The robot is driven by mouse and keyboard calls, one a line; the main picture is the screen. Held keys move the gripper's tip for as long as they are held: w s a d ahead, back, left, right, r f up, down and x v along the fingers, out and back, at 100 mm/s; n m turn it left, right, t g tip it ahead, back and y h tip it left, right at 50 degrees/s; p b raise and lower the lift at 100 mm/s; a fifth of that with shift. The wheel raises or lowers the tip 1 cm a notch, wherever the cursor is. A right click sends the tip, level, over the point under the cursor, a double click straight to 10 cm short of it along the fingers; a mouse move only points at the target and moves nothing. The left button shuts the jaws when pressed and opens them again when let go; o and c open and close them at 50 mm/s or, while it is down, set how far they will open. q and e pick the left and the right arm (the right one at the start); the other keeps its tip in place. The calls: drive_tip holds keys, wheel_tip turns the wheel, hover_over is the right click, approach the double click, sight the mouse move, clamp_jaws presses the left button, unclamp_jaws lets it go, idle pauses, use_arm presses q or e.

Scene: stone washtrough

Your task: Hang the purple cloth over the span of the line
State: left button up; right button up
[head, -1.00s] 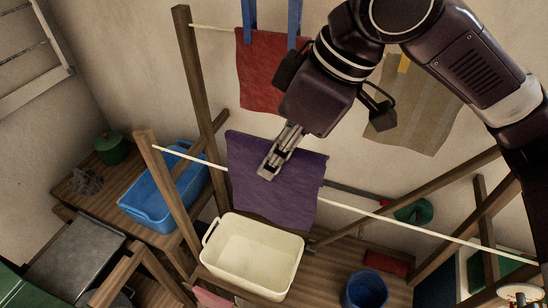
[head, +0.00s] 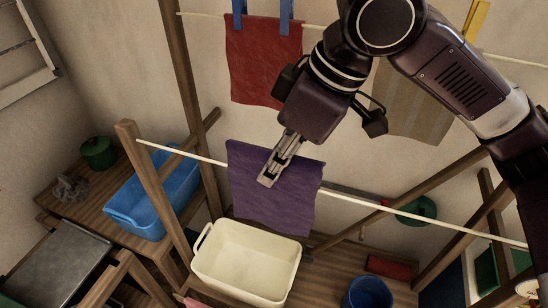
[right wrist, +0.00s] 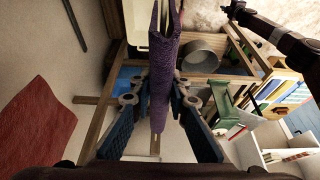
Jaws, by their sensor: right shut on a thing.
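The purple cloth (head: 285,205) hangs spread out above the cream basin in the head view. My right gripper (head: 268,178) is shut on its upper part, coming from above. The near line (head: 400,212) runs from the left post down to the right and passes out of sight behind the cloth. The cloth's top edge shows slightly above the line in the picture; I cannot tell whether it touches the line. In the right wrist view the cloth (right wrist: 165,75) is seen edge-on between the fingers (right wrist: 160,100).
A wooden post (head: 155,190) holds the near line. Behind, a red cloth (head: 262,62) and a striped cloth (head: 415,100) hang from a back line. A cream basin (head: 245,262), blue tub (head: 150,205) and blue bucket (head: 368,292) stand below.

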sight(275, 185)
drive_tip(key=shift+f+b, duration=0.8)
drive_tip(key=shift+f, duration=1.55)
drive_tip(key=o, duration=0.9)
drive_tip(key=shift+o, duration=0.2)
wheel_tip(275, 185, up, 7)
drive_tip(key=p, duration=0.8)
